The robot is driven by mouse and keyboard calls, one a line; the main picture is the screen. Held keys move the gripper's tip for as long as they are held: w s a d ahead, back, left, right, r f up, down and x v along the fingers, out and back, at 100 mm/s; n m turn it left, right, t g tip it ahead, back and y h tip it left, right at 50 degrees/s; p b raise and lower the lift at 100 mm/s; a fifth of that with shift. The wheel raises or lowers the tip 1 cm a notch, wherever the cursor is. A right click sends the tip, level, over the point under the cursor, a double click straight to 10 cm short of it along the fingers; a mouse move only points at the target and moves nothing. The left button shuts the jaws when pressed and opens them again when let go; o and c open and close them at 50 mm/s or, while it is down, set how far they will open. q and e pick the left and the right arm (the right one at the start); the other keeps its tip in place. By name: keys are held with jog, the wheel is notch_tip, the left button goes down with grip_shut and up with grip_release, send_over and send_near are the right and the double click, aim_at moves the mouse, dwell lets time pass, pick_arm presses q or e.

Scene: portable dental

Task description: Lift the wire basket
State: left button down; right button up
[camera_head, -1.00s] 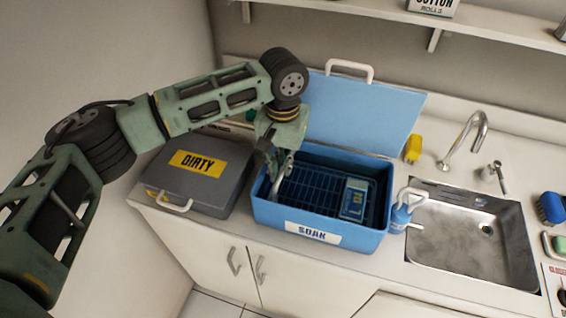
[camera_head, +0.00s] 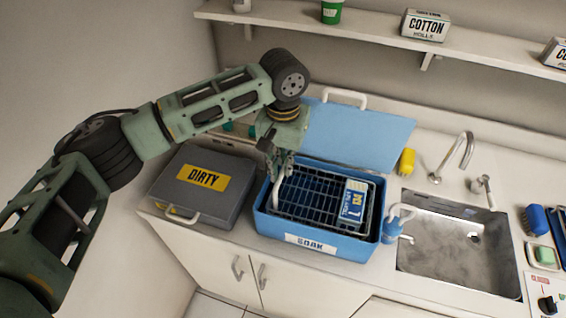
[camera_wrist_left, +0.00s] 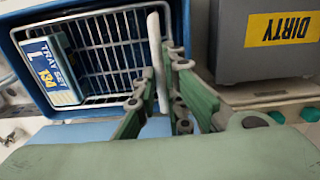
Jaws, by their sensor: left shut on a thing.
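The wire basket (camera_head: 308,197) is inside the blue SOAK tub (camera_head: 268,228), its wires now near the level of the tub's rim. It carries a blue and white box marked "TRAY SET" (camera_head: 354,206). My left gripper (camera_head: 280,178) is at the basket's left side, shut on its white handle (camera_head: 276,192). The left wrist view shows the fingers (camera_wrist_left: 165,88) around the handle (camera_wrist_left: 156,60), with the basket (camera_wrist_left: 110,45) beside them. How far the basket's bottom is from the tub floor is hidden. My right gripper is not in view.
The tub's blue lid (camera_head: 360,138) stands open behind it. A grey DIRTY case (camera_head: 215,207) stands close on the left. A blue bottle (camera_head: 393,230), a yellow object (camera_head: 407,161) and the sink (camera_head: 450,250) are on the right. A shelf (camera_head: 370,38) runs above.

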pick_arm(q)
jog(key=shift+d+r+p, duration=0.1)
jog(key=shift+r+p, duration=0.3)
jog(key=shift+r, duration=0.55)
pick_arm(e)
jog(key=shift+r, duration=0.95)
pick_arm(q)
jog(key=shift+w, duration=0.15)
jog(key=c, duration=2.2)
grip_release()
jog(key=shift+r, duration=0.1)
jog(key=o, duration=0.3)
jog(key=shift+s, duration=0.2)
jog(key=shift+o, duration=0.2)
notch_tip(320, 180, up, 12)
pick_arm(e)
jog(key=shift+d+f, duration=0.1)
pick_arm(q)
jog(key=shift+f, duration=0.2)
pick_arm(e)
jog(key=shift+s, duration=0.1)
